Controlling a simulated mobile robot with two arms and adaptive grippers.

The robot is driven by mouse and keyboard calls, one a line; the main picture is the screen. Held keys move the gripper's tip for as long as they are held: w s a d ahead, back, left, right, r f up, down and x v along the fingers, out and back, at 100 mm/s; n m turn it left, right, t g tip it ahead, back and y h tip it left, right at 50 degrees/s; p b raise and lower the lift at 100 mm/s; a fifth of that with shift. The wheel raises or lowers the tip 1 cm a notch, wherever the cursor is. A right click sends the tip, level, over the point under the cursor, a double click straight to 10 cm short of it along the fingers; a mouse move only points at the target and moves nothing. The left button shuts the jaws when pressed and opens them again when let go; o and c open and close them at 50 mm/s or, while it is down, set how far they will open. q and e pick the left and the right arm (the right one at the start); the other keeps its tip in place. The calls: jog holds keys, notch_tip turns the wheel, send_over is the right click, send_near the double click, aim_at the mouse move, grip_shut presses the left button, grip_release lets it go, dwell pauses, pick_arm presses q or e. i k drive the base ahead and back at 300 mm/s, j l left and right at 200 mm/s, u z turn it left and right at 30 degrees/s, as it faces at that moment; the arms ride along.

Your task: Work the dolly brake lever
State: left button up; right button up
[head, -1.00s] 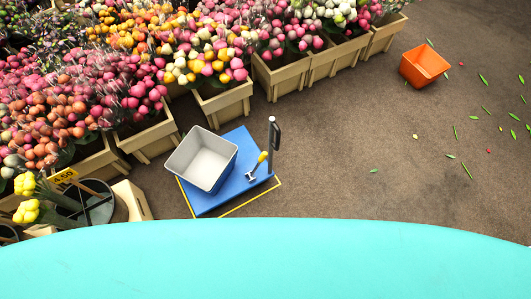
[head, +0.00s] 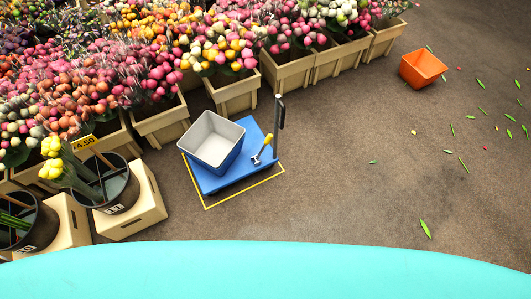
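A blue flat dolly (head: 210,183) stands on the floor inside a yellow outline (head: 246,191), left of the picture's middle. A lever with a yellow grip (head: 266,141) rises at a tilt from the dolly's right part. A dark upright post (head: 279,125) stands at the dolly's right edge. A tub with a white inside and blue outer wall (head: 213,143) sits on the dolly's left part. Neither of my grippers shows in the head view.
Wooden crates of tulips (head: 293,72) line the back and left. Dark buckets (head: 116,190) stand on wooden boxes (head: 138,212) at the lower left. An orange tub (head: 422,68) is on the floor at the right. Open floor with scattered leaves lies right of the dolly.

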aim_at(267, 140)
jog(key=k+u, duration=0.1)
jog(key=u, duration=1.9)
jog(key=l+u, duration=0.55)
jog(key=l, duration=0.25)
jog(key=k+l+u, duration=0.15)
jog(key=l+u, duration=0.15)
jog(key=k+l+u, duration=0.1)
jog(key=l+u, duration=0.15)
jog(key=l, duration=0.2)
jog(key=k+l+u, duration=0.15)
jog(key=l+u, duration=0.15)
